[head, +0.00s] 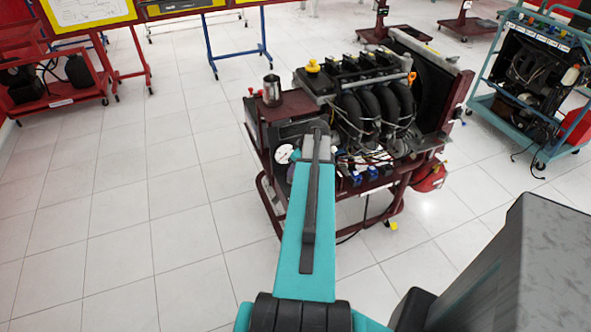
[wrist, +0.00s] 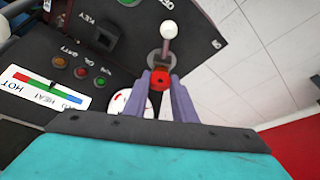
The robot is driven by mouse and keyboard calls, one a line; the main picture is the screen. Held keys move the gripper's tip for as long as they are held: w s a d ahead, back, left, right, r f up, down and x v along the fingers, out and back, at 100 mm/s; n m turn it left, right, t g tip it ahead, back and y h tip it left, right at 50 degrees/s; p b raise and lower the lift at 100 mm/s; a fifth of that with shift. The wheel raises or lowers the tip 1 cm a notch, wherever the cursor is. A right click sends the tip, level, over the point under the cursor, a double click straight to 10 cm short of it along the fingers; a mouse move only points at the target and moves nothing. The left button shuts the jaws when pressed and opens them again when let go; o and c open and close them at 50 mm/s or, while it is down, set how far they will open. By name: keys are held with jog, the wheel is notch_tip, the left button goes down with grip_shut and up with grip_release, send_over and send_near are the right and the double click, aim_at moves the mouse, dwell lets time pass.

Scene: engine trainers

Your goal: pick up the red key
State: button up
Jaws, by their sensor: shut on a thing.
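The red key (wrist: 157,82) shows in the wrist view, between the two purple-grey fingers of my gripper (wrist: 160,84). The fingers are shut on it, close over the black control panel (wrist: 125,62). Whether the key still touches the panel cannot be told. In the head view my arm reaches to the engine trainer (head: 360,110); my gripper and the key cannot be made out there.
A lever with a white ball knob (wrist: 168,30) stands just beyond the fingers. The panel has a square socket near a "KEY" label, small lamps and a coloured gauge label (wrist: 45,88). A metal cup (head: 271,90) stands on the trainer. Open tiled floor lies left.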

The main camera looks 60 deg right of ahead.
jog(key=shift+r+b, duration=0.35)
jog(key=shift+r, duration=0.55)
jog(key=shift+s+a+r+b, duration=0.1)
jog(key=shift+s+r+b, duration=0.3)
jog(key=shift+r, duration=0.2)
jog(key=s+a+r+b, duration=0.1)
jog(key=s+b, duration=0.2)
jog(key=s, duration=1.2)
jog(key=shift+r, duration=0.3)
jog(key=shift+a, duration=0.1)
